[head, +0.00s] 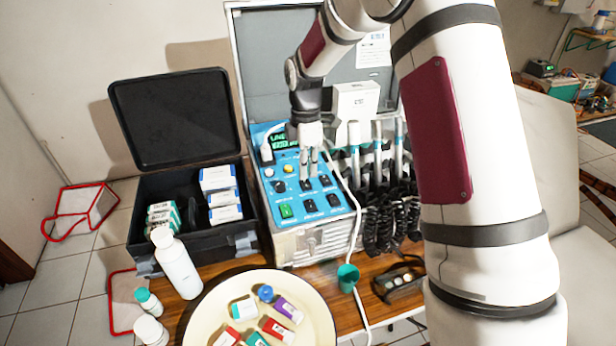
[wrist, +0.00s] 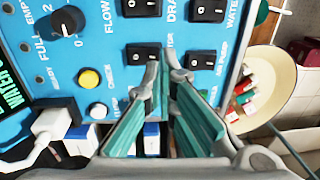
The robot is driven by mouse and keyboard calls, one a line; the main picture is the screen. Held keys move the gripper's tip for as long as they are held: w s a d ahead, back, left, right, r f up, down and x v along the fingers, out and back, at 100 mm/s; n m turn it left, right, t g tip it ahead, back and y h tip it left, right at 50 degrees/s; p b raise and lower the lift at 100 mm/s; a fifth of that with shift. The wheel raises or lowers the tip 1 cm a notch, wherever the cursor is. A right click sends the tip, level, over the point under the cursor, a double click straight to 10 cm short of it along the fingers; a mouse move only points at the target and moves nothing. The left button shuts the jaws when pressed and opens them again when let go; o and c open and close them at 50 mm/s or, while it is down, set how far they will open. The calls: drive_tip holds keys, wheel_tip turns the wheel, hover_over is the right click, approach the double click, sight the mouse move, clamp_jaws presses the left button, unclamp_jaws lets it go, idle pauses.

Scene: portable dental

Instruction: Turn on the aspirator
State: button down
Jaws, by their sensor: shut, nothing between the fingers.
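The dental unit's blue control panel (head: 268,197) is in the open silver case. My gripper (head: 309,175) points down over the panel's middle, fingers together and empty. In the wrist view the closed fingertips (wrist: 165,68) are beside a black rocker switch (wrist: 143,56). The label by that switch is partly covered by a finger; only its end, "TOR", shows. I cannot tell whether the fingertips touch the switch or which way it is set. Another black switch marked as a pump (wrist: 202,60) is to the right of the fingertips.
A black knob (wrist: 68,22) and a yellow button (wrist: 89,78) are on the panel. A white plug (wrist: 50,125) and cable are beside it. Coiled hoses (head: 385,220) hang right of the panel. A black open case (head: 190,240), a white bottle (head: 178,265) and a cream plate (head: 210,305) are nearby.

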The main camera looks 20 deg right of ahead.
sight(307, 184)
drive_tip(key=shift+s+f, duration=0.15)
drive_tip(key=shift+f, duration=1.35)
drive_tip(key=shift+s+f, duration=0.15)
drive_tip(key=shift+f, duration=0.25)
drive_tip(key=shift+w+r+b, duration=0.3)
drive_tip(key=shift+w+b, duration=0.15)
drive_tip(key=shift+w, duration=0.3)
drive_tip(key=shift+r, duration=0.1)
